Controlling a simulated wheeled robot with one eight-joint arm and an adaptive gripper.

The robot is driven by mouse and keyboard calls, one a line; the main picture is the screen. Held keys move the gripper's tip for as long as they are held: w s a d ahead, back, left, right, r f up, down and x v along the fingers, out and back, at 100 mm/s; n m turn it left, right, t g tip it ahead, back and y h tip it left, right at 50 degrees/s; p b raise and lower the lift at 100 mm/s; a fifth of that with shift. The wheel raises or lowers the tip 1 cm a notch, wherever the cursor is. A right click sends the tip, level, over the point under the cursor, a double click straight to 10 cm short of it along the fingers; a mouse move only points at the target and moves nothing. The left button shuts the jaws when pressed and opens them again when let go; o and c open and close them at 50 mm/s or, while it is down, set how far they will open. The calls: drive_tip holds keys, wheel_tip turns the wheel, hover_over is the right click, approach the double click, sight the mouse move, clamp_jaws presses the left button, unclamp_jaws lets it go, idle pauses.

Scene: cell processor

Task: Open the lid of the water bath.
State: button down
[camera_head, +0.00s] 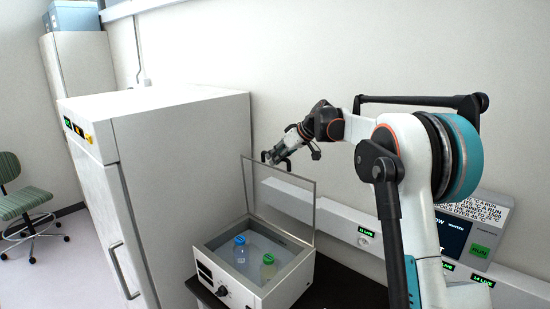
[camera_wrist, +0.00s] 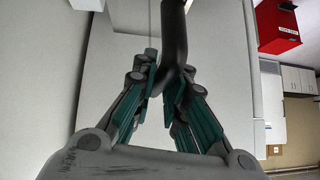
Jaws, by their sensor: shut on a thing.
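The water bath (camera_head: 272,298) is a white box with a dark knob on its front, standing on a black bench. Its clear framed lid (camera_head: 285,203) stands up, about upright, at the back of the bath. My gripper (camera_head: 276,156) is at the lid's top edge. In the wrist view, the fingers of my gripper (camera_wrist: 166,82) are closed around a dark curved handle (camera_wrist: 174,38). The join of the handle to the lid is hard to make out.
A tall white cabinet (camera_head: 185,150) stands close on the left of the bath. A wall rail with sockets (camera_head: 366,238) runs behind and to the right. A screen panel (camera_head: 455,238) is behind my arm. The wrist view also shows a red box (camera_wrist: 277,27).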

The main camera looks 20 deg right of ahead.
drive_tip(key=c, duration=1.6)
unclamp_jaws()
drive_tip(key=shift+d+f, duration=0.1)
drive_tip(key=v, duration=1.2)
